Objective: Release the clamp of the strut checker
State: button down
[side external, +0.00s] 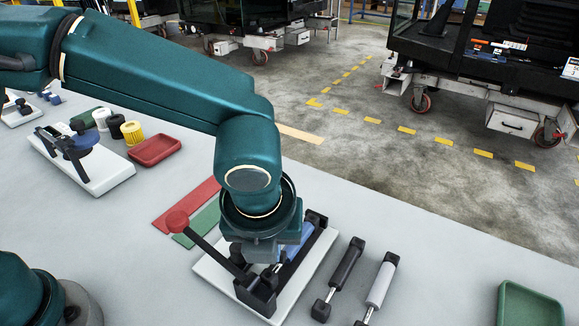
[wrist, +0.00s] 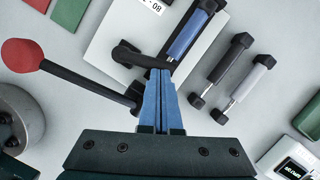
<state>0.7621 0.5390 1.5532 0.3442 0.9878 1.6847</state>
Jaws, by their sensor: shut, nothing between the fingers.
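The strut checker is a white base plate (side external: 212,272) with black clamp parts and a long black lever (side external: 208,246) ending in a red knob (side external: 177,221). In the wrist view the red knob (wrist: 22,55) is at the left, and the lever (wrist: 85,82) slopes down right toward my fingers. A blue strut (wrist: 190,36) lies in the checker; part of it also shows in the side view (side external: 303,236). My gripper (wrist: 160,73) is shut and empty, its blue fingertips over the checker beside the black clamp end. My wrist hides much of the checker in the side view.
A black strut (side external: 345,272) and a grey strut (side external: 380,284) lie right of the checker. A green tray (side external: 528,304) is at the far right. Red (side external: 186,204) and green (side external: 201,222) strips lie behind the lever. A red tray (side external: 155,150) is further left.

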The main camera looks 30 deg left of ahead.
jog(key=shift+w+a+n+g+y, duration=0.2)
jog(key=shift+w+n, duration=0.4)
jog(key=shift+n, duration=0.5)
jog(key=shift+w+a+n+g+y, duration=0.1)
jog(key=shift+w+n+g+y, duration=0.15)
jog(key=shift+w+n, duration=0.6)
dwell(1.4)
jog(key=shift+w+a+n+g+y, duration=0.1)
jog(key=shift+w+a+n+g, duration=0.1)
jog(key=shift+n, duration=0.6)
jog(key=shift+w+a+n+g+y, duration=0.15)
jog(key=shift+w+a+n, duration=0.05)
jog(key=shift+n, duration=0.55)
jog(key=shift+w+a+n+g+y, duration=0.1)
jog(key=shift+w+a+n+g, duration=0.1)
jog(key=shift+n, duration=0.6)
dwell(2.3)
